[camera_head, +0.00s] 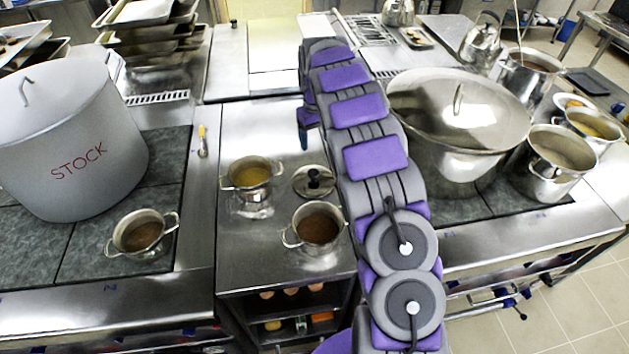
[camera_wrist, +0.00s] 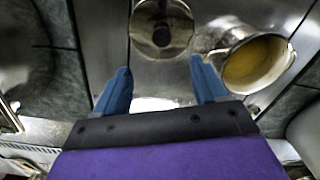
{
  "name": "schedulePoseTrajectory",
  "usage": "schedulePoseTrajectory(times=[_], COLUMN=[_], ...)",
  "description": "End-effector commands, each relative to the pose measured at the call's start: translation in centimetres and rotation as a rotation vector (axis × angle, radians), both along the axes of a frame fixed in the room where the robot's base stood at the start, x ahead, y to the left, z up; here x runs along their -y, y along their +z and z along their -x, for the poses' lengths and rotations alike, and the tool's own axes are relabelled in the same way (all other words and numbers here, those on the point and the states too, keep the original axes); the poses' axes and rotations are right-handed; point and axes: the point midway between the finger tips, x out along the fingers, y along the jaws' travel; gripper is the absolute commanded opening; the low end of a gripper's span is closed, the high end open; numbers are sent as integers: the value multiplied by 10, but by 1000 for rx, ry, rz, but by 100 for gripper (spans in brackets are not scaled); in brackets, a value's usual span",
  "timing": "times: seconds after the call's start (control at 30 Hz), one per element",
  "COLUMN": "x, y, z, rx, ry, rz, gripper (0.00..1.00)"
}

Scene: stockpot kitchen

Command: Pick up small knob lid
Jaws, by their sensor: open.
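The small knob lid (camera_head: 314,181) is a round metal lid with a dark knob on top. It lies on the steel counter between two small pots. It also shows at the top of the wrist view (camera_wrist: 161,28), just beyond the fingertips. My gripper (camera_wrist: 160,66) is open, with its two blue fingers apart and only counter visible between them. In the head view my gripper (camera_head: 304,138) is behind the lid on the far side, apart from it, and mostly hidden by my arm.
A small pot of yellow liquid (camera_head: 250,174) stands left of the lid, and a pot of brown contents (camera_head: 318,229) stands in front of it. A large lidded pot (camera_head: 455,120) is right of my arm. A big stock pot (camera_head: 68,140) is at left. Counter behind the lid is clear.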

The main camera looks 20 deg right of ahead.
Motion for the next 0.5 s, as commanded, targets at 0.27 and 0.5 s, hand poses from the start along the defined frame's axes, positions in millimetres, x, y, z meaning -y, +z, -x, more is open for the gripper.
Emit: schedulePoseTrajectory(times=[0.27, 0.5], x=[-9, -4], y=[-51, -98], z=[1, 0], rx=[-4, -3], ry=[1, 1], rz=[8, 5], gripper=[72, 72])
